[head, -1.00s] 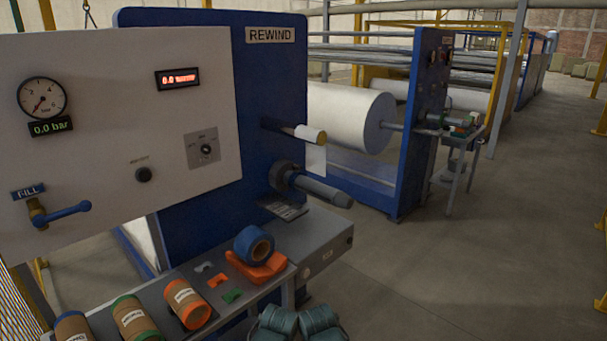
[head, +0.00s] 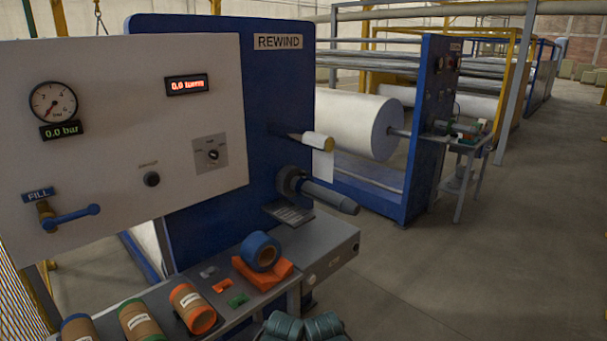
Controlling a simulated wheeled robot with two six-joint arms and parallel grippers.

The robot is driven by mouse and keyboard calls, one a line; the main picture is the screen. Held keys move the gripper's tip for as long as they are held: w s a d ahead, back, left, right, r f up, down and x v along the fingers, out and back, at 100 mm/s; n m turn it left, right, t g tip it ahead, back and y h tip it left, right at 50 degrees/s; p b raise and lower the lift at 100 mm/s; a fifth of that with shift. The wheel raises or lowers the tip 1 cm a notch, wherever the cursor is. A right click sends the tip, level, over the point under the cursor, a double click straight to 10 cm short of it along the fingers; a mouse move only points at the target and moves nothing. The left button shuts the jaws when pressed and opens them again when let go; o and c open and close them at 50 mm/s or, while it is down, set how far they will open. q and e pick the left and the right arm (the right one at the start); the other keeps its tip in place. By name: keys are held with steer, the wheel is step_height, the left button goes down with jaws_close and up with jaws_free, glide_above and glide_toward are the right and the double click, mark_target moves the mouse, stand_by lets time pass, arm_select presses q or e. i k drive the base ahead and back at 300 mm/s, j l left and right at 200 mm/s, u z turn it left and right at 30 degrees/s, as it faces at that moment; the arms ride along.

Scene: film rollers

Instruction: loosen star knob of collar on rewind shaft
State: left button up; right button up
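The rewind shaft (head: 330,197) is a grey stub that sticks out to the right from the blue REWIND panel (head: 285,100). A dark ring that looks like the collar (head: 289,182) sits around the shaft at its panel end. The star knob cannot be made out at this distance. Neither of my grippers is in view, and nothing touches the shaft or the ring.
A white control panel (head: 110,120) has a gauge and a FILL valve (head: 70,216). The floor (head: 450,285) at right is clear.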

mark_target(304, 173)
steer(key=i+z, duration=0.15)
steer(key=i, duration=0.95)
steer(key=z, duration=1.15)
